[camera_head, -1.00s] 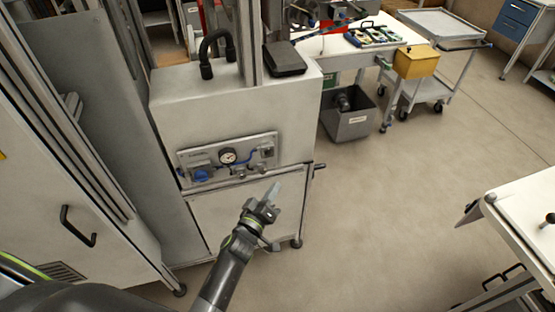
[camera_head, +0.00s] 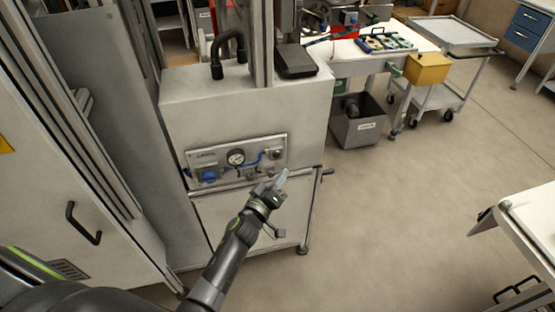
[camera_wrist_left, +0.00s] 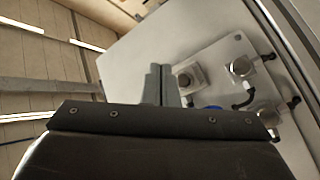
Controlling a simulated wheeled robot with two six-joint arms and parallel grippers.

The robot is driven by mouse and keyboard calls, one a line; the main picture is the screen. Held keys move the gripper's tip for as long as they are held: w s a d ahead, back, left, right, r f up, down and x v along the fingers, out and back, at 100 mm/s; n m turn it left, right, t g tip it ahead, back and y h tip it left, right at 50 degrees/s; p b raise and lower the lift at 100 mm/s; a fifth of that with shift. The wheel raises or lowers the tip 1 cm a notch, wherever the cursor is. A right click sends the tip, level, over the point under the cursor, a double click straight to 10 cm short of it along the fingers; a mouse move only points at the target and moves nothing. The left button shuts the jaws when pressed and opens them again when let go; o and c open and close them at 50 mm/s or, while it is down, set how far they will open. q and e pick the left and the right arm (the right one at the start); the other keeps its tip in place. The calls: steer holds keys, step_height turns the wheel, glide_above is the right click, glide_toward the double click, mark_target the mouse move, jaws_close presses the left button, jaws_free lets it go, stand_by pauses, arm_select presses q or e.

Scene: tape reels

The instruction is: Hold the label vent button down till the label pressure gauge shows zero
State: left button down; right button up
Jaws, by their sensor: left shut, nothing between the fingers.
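The grey control panel (camera_head: 222,166) is on the front of a light grey cabinet. It carries a round white-faced pressure gauge (camera_head: 236,157), a blue knob (camera_head: 208,175) and small metal fittings; the needle's reading is too small to tell. My left gripper (camera_head: 280,180) is shut and empty, just below the panel's right end. In the left wrist view its fingers (camera_wrist_left: 160,85) appear beside a round metal knob (camera_wrist_left: 188,77), with another metal knob (camera_wrist_left: 240,65) further right. I cannot tell which fitting is the vent button or whether the fingers touch anything. My right gripper is not in view.
A rail runs along the cabinet below the panel. A grey bin (camera_head: 358,125) stands on the floor right of the cabinet, near a cart (camera_head: 455,33) and a yellow box (camera_head: 427,70). A white table (camera_head: 530,210) is at the right. The floor between is clear.

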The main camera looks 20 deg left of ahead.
mark_target(277, 156)
arm_select(q)
steer(key=w+a, duration=0.2)
steer(key=w, duration=0.1)
steer(key=shift+w+a, duration=0.2)
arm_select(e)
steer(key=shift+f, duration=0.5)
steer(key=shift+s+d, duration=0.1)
arm_select(q)
steer(key=shift+w, duration=0.15)
stand_by(1.3)
steer(key=shift+w+a, duration=0.2)
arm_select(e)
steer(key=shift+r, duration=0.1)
arm_select(q)
steer(key=shift+w+a, duration=0.2)
steer(key=shift+w, duration=0.1)
stand_by(2.1)
steer(key=shift+s+r, duration=0.1)
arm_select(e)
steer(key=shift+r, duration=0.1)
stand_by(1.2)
arm_select(q)
steer(key=shift+s+d+p, duration=0.3)
steer(key=shift+s+d, duration=0.15)
steer(key=shift+s, duration=0.15)
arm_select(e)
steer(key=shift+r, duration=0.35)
